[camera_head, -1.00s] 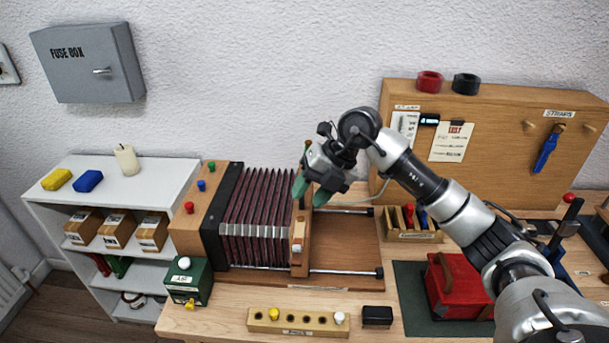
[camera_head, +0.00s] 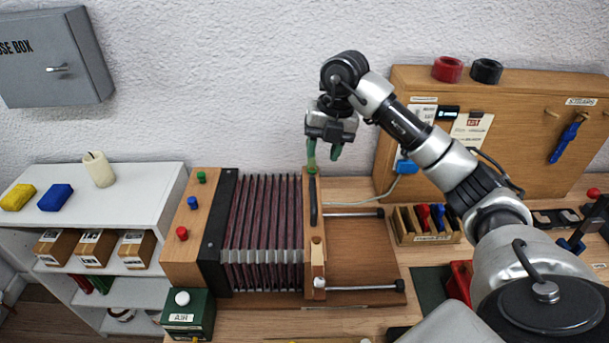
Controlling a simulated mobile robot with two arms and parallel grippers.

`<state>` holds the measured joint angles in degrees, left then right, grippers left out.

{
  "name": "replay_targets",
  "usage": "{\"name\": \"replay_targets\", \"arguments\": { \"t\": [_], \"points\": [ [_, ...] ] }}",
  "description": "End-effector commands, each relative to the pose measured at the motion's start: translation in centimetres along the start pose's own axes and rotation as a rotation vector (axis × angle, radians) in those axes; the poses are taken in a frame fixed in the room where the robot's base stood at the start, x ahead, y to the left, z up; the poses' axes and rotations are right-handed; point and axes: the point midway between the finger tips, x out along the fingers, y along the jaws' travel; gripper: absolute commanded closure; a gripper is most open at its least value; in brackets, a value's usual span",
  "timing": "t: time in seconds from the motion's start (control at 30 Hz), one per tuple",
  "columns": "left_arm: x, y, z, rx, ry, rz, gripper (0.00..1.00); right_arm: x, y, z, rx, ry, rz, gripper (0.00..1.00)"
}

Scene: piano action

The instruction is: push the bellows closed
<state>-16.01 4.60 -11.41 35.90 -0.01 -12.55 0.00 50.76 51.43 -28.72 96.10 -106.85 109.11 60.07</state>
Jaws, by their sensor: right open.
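The bellows (camera_head: 262,222) has dark red pleats and stands partly open between a fixed wooden block (camera_head: 188,235) on its left and an upright wooden end board (camera_head: 316,255) on its right. The end board has a dark strap (camera_head: 312,202) on it. Two metal rods (camera_head: 350,288) run to the right from the end board over a wooden base. My right gripper (camera_head: 324,160) is open, with green fingertips pointing down at the far end of the end board. Its left finger overlaps the board's top in the picture; I cannot tell whether they touch. My left gripper is out of view.
Red, blue and green knobs top the fixed block. A green box with a white button (camera_head: 187,312) stands in front. A white shelf (camera_head: 140,190) is at left. A divided wooden holder (camera_head: 408,222) and a wooden panel (camera_head: 515,125) are at right. The base right of the end board is clear.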

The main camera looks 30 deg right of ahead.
Motion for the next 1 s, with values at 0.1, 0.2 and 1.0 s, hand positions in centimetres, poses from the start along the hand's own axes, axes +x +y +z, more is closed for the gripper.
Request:
{"name": "replay_targets", "arguments": {
  "t": [0.1,0.2,1.0],
  "points": [
    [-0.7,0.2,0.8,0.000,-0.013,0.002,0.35,1.6,0.0,-0.1,0.000,0.005,-0.003,0.59],
    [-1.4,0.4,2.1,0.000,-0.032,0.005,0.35,3.5,0.0,-0.1,0.000,0.007,-0.003,0.59],
    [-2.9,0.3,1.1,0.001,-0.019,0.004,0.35,10.2,0.0,-0.1,-0.002,0.001,0.000,0.63]
  ]
}}
